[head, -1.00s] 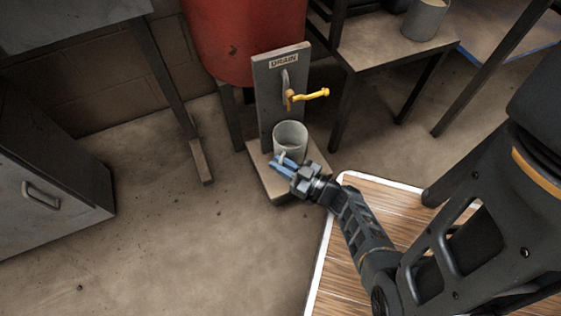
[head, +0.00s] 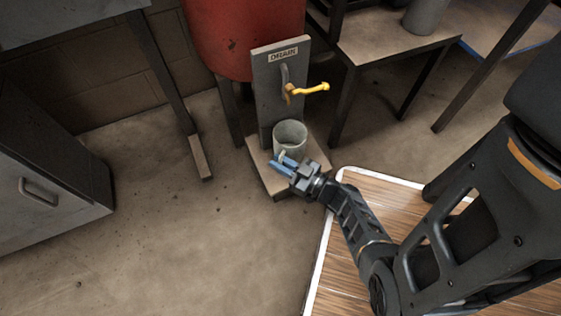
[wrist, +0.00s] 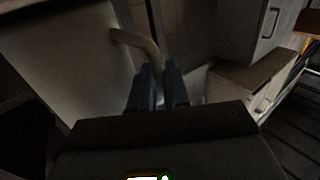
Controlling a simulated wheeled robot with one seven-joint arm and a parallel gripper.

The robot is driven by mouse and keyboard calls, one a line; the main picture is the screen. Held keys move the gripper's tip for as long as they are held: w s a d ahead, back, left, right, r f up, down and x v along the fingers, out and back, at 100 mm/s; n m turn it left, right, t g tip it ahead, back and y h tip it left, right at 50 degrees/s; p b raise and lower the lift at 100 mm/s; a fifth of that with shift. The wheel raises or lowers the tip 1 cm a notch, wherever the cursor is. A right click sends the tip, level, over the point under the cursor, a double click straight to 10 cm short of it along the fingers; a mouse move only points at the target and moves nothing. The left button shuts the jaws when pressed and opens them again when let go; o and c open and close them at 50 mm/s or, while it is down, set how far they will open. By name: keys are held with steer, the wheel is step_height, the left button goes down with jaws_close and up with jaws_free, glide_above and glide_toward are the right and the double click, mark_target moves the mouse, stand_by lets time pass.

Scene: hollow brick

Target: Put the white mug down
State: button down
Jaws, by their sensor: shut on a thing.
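The white mug (head: 290,136) looks greyish and stands upright at the wooden base (head: 272,187) of the drain stand, below the yellow tap handle (head: 308,92). Its handle faces my gripper. My gripper (head: 284,163) has its blue fingers shut on the mug's handle. In the wrist view, the mug's wall (wrist: 70,60) fills the left side, and its handle curves down toward the fingers of my gripper (wrist: 158,78). I cannot tell whether the mug's bottom touches the base.
The upright drain board (head: 268,110) is close behind the mug. A red tank (head: 235,40) stands behind it. A table with a grey container (head: 425,15) is at the upper right, and a grey cabinet (head: 45,190) at the left. Open floor lies at lower left.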

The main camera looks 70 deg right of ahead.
steer(key=shift+f, duration=0.2)
steer(key=c, duration=1)
jaws_free()
steer(key=shift+f, duration=0.1)
steer(key=shift+c, duration=0.2)
